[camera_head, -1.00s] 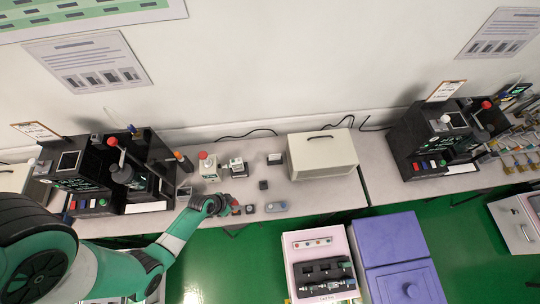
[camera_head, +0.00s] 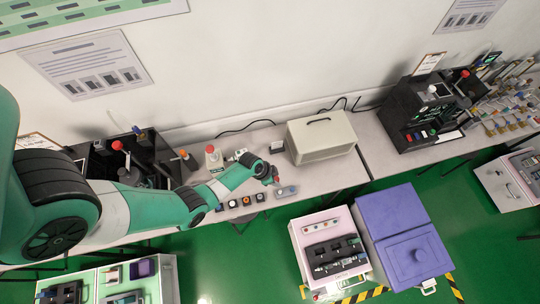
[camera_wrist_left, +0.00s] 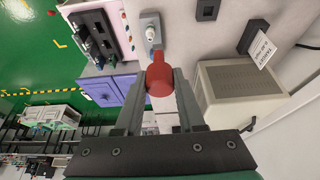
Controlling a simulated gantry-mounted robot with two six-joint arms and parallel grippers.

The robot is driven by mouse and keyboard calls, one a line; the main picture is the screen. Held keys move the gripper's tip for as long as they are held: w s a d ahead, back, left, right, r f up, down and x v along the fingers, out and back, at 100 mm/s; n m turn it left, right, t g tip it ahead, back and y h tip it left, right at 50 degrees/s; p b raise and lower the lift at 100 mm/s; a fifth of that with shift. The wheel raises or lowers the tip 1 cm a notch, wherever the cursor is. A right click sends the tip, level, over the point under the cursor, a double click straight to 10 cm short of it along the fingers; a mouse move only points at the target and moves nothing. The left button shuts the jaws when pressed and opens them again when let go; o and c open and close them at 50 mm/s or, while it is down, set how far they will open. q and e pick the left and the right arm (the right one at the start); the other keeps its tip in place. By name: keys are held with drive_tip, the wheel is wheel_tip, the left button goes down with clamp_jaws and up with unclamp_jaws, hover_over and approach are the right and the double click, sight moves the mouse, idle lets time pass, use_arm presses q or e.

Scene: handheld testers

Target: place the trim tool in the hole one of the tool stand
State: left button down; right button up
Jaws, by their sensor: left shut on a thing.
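My left gripper (camera_head: 276,179) is above the front part of the bench, near a small grey block (camera_head: 286,191). I cannot make out hole one. The red piece and block overlap in view, and contact cannot be told. My right gripper is not in view.
A cream case (camera_head: 321,139) stands behind and right of my left gripper. The purple cabinet (camera_head: 406,240) and pink-topped unit (camera_head: 328,243) stand below the bench.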

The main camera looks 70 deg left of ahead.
use_arm(q)
drive_tip(key=a+f+b, duration=0.2)
drive_tip(key=a, duration=0.1)
drive_tip(key=a+f+b, duration=0.2)
drive_tip(key=f+b, duration=0.1)
drive_tip(key=w+a+f+b, duration=0.1)
drive_tip(key=a+f+b, duration=0.1)
drive_tip(key=a+b, duration=0.1)
drive_tip(key=shift+w+a+f, duration=0.1)
drive_tip(key=shift+a+f, duration=0.15)
drive_tip(key=shift+a, duration=0.1)
drive_tip(key=f+b, duration=0.2)
drive_tip(key=a+f+b, duration=0.1)
drive_tip(key=f+b, duration=0.1)
drive_tip(key=shift+w+a, duration=0.1)
drive_tip(key=shift+r, duration=0.15)
drive_tip(key=shift+f, duration=0.2)
drive_tip(key=c, duration=0.5)
unclamp_jaws()
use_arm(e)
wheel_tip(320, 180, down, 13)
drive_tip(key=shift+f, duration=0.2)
